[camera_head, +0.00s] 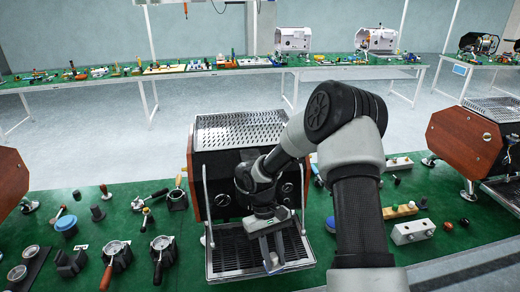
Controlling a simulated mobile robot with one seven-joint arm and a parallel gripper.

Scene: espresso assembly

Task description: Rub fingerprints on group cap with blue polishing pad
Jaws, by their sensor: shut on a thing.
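The espresso machine (240,131) stands in the middle of the green bench, with wooden side panels and a perforated metal top. My gripper (271,258) points down in front of it, above the drip tray (230,258). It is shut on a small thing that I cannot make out. My arm and gripper cover the middle of the machine's front, and I cannot pick out the group cap there. A round blue item (66,222) lies on the bench at left. Another blue item (331,224) shows just right of the machine, partly behind my arm. I cannot tell which is the polishing pad.
Portafilters (161,244) and small tools lie left of the machine. A white block (412,231) and a wooden-topped piece (400,210) lie right of my arm. Another machine (470,140) stands at the right. Thin upright bars flank the machine's front.

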